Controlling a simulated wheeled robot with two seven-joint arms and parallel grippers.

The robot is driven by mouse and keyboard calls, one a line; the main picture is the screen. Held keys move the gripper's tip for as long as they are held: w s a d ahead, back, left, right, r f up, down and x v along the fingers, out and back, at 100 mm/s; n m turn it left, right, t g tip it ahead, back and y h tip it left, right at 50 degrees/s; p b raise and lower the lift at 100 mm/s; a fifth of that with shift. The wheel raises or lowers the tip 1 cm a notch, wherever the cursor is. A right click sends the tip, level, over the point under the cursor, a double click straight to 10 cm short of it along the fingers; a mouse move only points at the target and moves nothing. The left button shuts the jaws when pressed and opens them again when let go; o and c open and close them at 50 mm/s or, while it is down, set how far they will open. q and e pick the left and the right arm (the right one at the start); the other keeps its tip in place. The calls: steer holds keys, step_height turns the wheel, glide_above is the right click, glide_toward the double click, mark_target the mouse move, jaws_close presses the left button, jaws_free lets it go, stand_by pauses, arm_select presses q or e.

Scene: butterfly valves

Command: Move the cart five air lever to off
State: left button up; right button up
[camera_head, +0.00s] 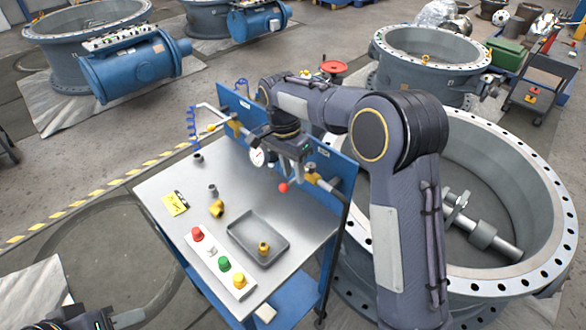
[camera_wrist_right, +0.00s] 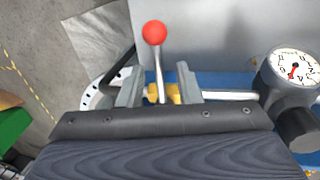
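The air lever has a red ball knob (camera_head: 283,187) and a thin metal stem on a brass valve at the right end of the cart's pipe. In the right wrist view the red knob (camera_wrist_right: 154,32) stands beyond my fingertips, its stem between the two fingers. My right gripper (camera_head: 296,150) is open, with fingers (camera_wrist_right: 160,88) on either side of the stem and gaps visible. The cart (camera_head: 160,185) has a metal top and a blue back panel.
A pressure gauge (camera_head: 258,157) sits on the pipe beside my right gripper. The cart top holds a grey tray (camera_head: 258,237), a button box (camera_head: 222,262), a yellow card (camera_head: 175,203) and small fittings. A large flanged valve ring (camera_head: 480,145) stands close on the right.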

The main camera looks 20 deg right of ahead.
step_height(320, 180, up, 8)
steer(key=w, duration=0.1)
steer(key=shift+w+a+f+b, duration=0.15)
steer(key=shift+a+b, duration=0.15)
steer(key=shift+a, duration=0.1)
